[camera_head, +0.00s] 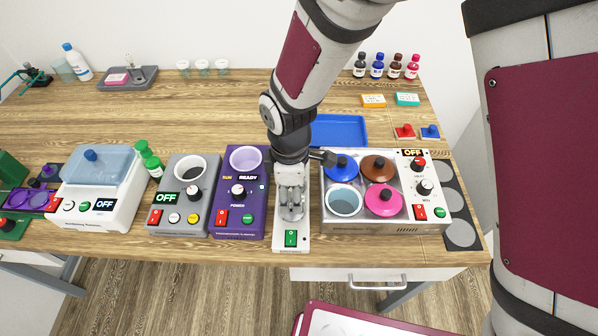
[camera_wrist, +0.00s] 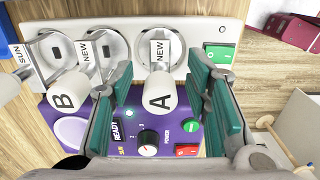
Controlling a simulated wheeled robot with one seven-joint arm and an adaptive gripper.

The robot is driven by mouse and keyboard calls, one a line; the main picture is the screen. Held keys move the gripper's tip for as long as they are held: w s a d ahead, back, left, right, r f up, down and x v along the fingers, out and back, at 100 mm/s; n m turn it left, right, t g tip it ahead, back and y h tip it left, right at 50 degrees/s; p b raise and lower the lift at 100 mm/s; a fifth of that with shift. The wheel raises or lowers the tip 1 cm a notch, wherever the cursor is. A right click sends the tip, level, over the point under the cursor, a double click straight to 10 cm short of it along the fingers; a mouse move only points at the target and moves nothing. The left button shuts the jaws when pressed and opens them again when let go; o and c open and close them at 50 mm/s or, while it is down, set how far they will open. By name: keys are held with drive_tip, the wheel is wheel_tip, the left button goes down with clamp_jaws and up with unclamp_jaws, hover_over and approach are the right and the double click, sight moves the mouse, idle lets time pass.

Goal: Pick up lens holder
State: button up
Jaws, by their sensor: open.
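A white panel (camera_wrist: 180,28) with round metal plates fills the top of the wrist view; its front end with a green switch shows in the head view (camera_head: 291,243). A holder with a white knob marked A (camera_wrist: 158,92) stands on it with a NEW tag. Another knob marked B (camera_wrist: 68,93) stands to its left, and a third holder with a SUN tag (camera_wrist: 20,56) is at the left edge. My gripper (camera_wrist: 160,78) is open, its green-padded fingers on either side of the A knob, apart from it. In the head view my gripper (camera_head: 291,203) hides most of the panel.
A purple device (camera_head: 240,190) reading READY stands close left of the panel. A hotplate unit with coloured lids (camera_head: 390,227) stands close on the right. A blue tray (camera_head: 340,128) lies behind. Grey and white devices stand further left. The back of the table has free room.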

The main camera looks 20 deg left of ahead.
drive_tip(key=shift+f, duration=0.2)
clamp_jaws()
drive_tip(key=shift+r, duration=0.15)
